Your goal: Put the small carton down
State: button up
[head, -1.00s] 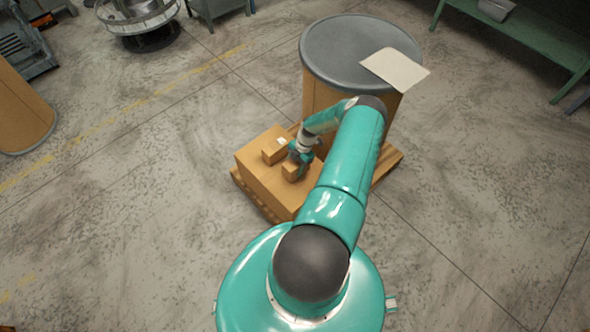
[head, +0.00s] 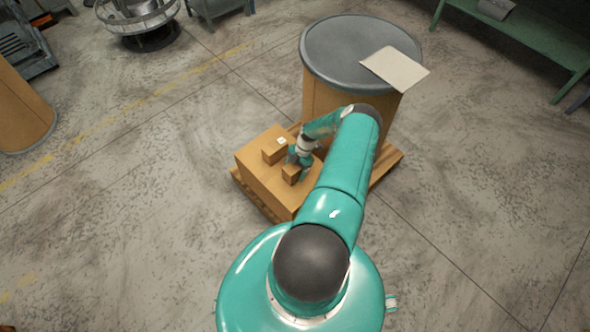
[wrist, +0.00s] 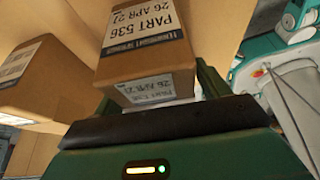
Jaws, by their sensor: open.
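The small carton (head: 290,174) is brown and stands on top of a large brown box (head: 262,184). In the wrist view the carton (wrist: 150,45) shows a white printed label and sits between the green fingers of my gripper (wrist: 150,92). In the head view my gripper (head: 298,163) is at the carton, with its fingers spread to either side. It is open. The carton's underside and its contact with the box top are hard to make out.
Another small carton (head: 275,151) with a white label stands close by on the same box; it also shows in the wrist view (wrist: 40,80). The box rests on a wooden pallet (head: 388,166), beside a tall drum (head: 345,45) with a sheet on its lid.

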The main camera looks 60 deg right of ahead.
jog(key=v, duration=1.2)
jog(key=shift+r, duration=0.15)
